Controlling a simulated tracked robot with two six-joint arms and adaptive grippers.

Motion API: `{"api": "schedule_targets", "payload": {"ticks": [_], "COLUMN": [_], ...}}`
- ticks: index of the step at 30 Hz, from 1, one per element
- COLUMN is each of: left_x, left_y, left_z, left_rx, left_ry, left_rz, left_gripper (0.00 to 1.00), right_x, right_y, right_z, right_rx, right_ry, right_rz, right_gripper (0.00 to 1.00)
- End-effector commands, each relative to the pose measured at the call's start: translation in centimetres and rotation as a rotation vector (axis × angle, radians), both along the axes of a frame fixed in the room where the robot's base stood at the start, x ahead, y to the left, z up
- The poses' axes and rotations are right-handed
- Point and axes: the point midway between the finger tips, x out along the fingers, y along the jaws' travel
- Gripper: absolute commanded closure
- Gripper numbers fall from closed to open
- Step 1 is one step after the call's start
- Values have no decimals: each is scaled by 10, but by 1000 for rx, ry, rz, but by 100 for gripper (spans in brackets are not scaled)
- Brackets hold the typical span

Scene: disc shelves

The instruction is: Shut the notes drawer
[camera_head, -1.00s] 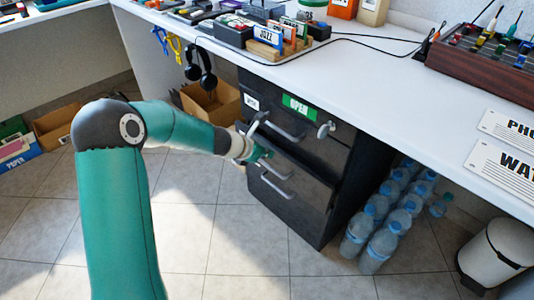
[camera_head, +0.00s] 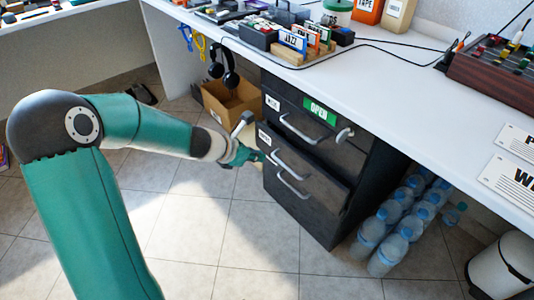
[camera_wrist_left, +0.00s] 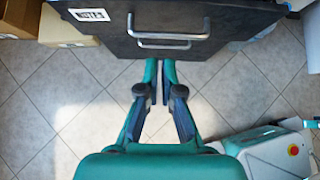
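The dark drawer cabinet (camera_head: 325,220) stands under the white counter. Its middle drawer (camera_head: 310,168) has a small white label (camera_head: 264,136), too small to read with certainty, and sticks out past the drawer above. My left gripper (camera_head: 256,156) is in front of this drawer near the left end of its handle (camera_head: 290,165). In the left wrist view, a dark drawer front (camera_wrist_left: 120,30) with handles lies ahead. My right gripper is out of view.
A top drawer (camera_head: 325,145) carries a green OPEN sign (camera_head: 319,111). A cardboard box (camera_head: 230,101) stands left of the cabinet, and several water bottles (camera_head: 395,235) stand to its right. The tiled floor in front is clear. A bin (camera_head: 500,265) is at far right.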

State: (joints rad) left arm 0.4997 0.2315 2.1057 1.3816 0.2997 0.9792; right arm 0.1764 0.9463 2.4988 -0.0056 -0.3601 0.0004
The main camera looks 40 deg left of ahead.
Motion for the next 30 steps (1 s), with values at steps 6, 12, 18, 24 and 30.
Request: {"api": "schedule_targets", "payload": {"ticks": [6,12,18,24,30], "left_x": [-4,1,4,3,-1], "left_y": [-2,-26,-60,-79,-73], "left_z": [5,18,33,36,28], "left_rx": [98,317,574,839,1147], "left_ry": [-35,-201,-477,-765,-984], "left_rz": [-112,-437,-772,-964,-985], "left_gripper": [63,63,63,63,63], "right_x": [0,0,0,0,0], "right_y": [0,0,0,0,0], "right_z": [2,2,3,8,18], "right_rx": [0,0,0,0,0], "right_ry": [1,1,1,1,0], "right_rz": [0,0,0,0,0], "right_gripper": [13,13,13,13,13]}}
